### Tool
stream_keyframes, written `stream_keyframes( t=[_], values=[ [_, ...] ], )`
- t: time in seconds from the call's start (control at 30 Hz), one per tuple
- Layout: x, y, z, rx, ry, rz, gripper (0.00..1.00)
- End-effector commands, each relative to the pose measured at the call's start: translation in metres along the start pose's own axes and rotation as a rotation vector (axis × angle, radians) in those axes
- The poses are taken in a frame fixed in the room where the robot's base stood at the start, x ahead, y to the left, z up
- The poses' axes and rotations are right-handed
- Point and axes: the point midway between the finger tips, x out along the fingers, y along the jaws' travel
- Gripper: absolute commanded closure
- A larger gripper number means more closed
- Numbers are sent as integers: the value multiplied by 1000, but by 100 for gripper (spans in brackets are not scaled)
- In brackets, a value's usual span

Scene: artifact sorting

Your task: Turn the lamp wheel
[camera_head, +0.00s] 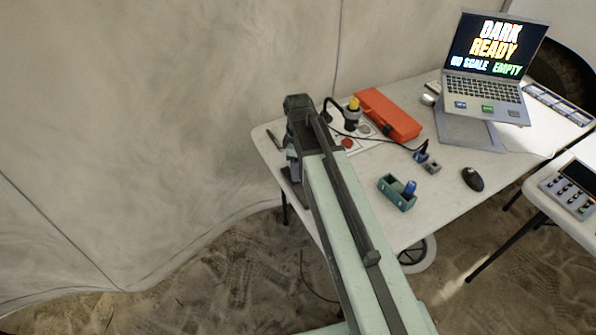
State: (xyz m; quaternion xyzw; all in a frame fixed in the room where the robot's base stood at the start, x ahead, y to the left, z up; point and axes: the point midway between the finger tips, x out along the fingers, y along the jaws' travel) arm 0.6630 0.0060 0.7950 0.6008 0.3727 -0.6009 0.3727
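No part is clearly recognisable as the lamp wheel. A black device with a yellow top (353,108) stands upright on the table (450,195), near its back edge, with a dark cable beside it. A small blue piece (421,156) sits at a cable end, next to a grey block (432,167). My gripper (292,168) is at the far end of my pale green arm, over the table's left end. It is left of the yellow-topped device and apart from the blue piece. Its fingers are small and partly hidden, so their opening does not show.
An orange-red case (389,114) lies behind the cable. A green holder (396,194) with a blue item, a black mouse (473,179) and a laptop (485,75) reading "DARK READY", "NO SCALE", "EMPTY" are on the table. A second table (540,195) carries a control panel (572,188).

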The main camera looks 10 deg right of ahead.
Motion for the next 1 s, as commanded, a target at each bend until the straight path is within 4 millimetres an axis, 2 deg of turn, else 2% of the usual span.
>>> stream_keyframes(
  t=[0.1, 0.3, 0.67, 1.0],
  values=[
    [-2, 0, 0, 0, 0, 0, 43],
    [-2, 0, 0, 0, 0, 0, 98],
    [-2, 0, 0, 48, 0, 0, 100],
    [-2, 0, 0, 288, 0, -1, 100]
  ],
)
